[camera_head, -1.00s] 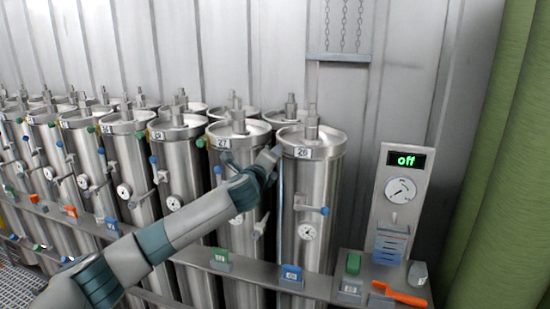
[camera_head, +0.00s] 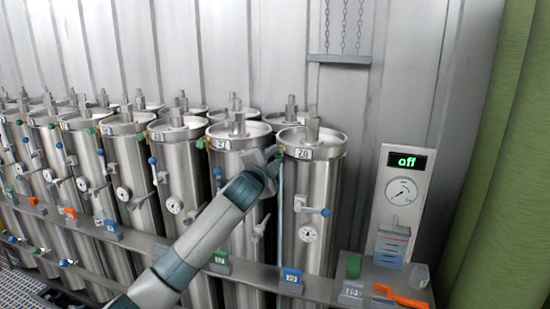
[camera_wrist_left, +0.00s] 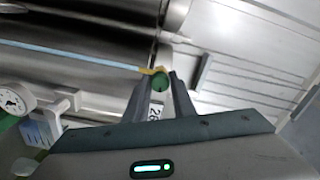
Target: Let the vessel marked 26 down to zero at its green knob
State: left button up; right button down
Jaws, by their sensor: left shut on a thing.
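The vessel marked 26 (camera_head: 318,190) is a tall steel cylinder at the right end of the front row. The green knob (camera_wrist_left: 160,82) sits beside a yellow part at the vessel's upper left side. My left gripper (camera_wrist_left: 157,86) is shut on the green knob, with a dark finger on each side of it. In the head view the left gripper (camera_head: 276,160) reaches the vessel's upper left edge, and the knob is mostly hidden there. My right gripper is not in view.
Vessel 27 (camera_head: 232,180) stands close on the left, behind my forearm. Vessel 26 carries a blue-knobbed valve (camera_head: 324,212) and a round gauge (camera_head: 308,234). A panel (camera_head: 403,190) reading "off" stands at right, with an orange-handled tool (camera_head: 400,296) below. Green curtain hangs far right.

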pick_arm(q)
jog(key=shift+f+n, duration=0.1)
jog(key=shift+n, duration=0.6)
jog(key=o, duration=1.1)
jog(key=shift+c, duration=0.2)
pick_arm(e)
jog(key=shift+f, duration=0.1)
pick_arm(q)
jog(key=b+v, duration=0.5)
jog(key=v, duration=1.2)
jog(key=shift+s, duration=0.15)
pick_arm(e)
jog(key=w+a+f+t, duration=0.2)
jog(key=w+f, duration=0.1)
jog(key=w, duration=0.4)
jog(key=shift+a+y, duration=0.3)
pick_arm(q)
jog(key=shift+a, duration=0.1)
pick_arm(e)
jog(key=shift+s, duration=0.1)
